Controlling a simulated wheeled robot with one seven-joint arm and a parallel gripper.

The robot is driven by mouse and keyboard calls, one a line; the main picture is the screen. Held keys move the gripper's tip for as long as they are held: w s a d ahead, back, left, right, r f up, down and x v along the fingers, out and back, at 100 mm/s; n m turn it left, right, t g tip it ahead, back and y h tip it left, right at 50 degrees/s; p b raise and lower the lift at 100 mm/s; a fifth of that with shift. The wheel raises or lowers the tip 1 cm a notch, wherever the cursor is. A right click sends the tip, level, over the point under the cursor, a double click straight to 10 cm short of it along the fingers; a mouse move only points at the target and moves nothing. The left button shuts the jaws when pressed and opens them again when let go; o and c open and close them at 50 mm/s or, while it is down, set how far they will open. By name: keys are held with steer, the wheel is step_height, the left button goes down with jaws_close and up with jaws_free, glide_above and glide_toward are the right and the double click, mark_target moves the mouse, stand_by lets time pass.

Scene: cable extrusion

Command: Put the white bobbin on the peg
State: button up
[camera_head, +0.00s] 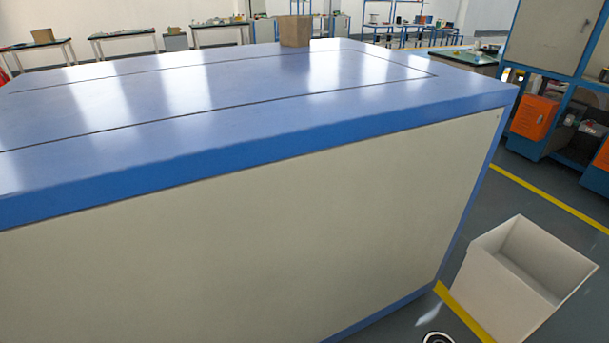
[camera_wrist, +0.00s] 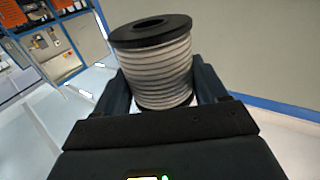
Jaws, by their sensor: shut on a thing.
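The white bobbin (camera_wrist: 164,72) has pale ribbed winding and black end flanges, with a dark hole in its upper flange. In the wrist view it stands between the two dark fingers of my gripper (camera_wrist: 163,88), which is shut on it. The bobbin leans slightly in that view, and its lower end is hidden by my gripper body. I see no peg in either view. In the head view my gripper cannot be made out; only a small round black-and-white part shows at the bottom edge, too cut off to identify.
A large blue-topped cabinet (camera_head: 250,180) with pale sides fills the head view. A cardboard box (camera_head: 295,31) stands on its far edge. An open white bin (camera_head: 500,290) is on the floor at lower right. Blue shelving with an orange bin (camera_head: 534,117) stands at right.

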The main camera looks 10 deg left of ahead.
steer(key=shift+s+d, duration=0.15)
steer(key=shift+d, duration=0.2)
